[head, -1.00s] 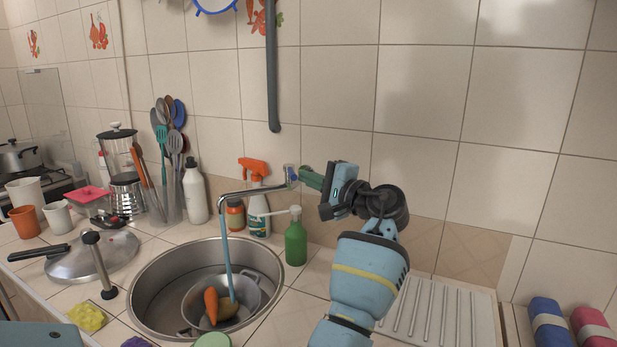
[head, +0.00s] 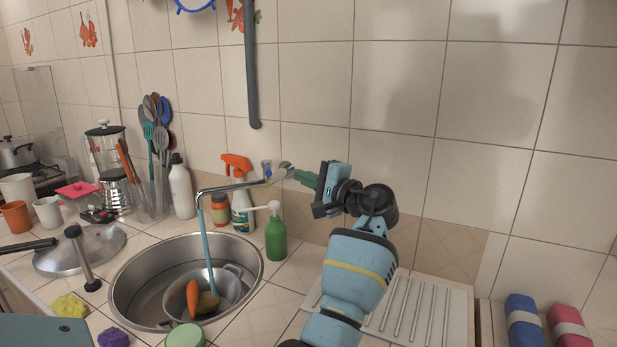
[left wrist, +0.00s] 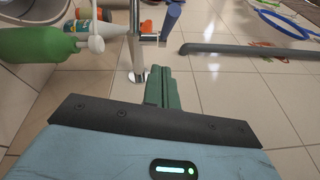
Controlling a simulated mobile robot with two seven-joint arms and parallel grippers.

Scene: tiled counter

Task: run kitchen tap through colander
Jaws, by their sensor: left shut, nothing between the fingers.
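The metal tap (head: 232,187) runs a stream of water (head: 206,242) down into the grey colander (head: 230,292) in the round sink (head: 128,290). A carrot (head: 193,297) and a brownish potato-like item (head: 208,302) lie in the colander. The tap has a small blue-tipped handle (head: 266,169), which also shows in the left wrist view (left wrist: 171,20). My left gripper (head: 299,176) has its green fingers shut and empty, just right of the tap's wall end. In the left wrist view its fingertips (left wrist: 160,72) are close beside the tap body (left wrist: 137,50).
A green soap bottle (head: 276,237) and an orange-topped spray bottle (head: 242,207) stand close to the tap. A pot lid (head: 85,252) lies left of the sink. A ribbed drainboard (head: 425,312) is at right. A grey pipe (head: 251,70) hangs on the wall.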

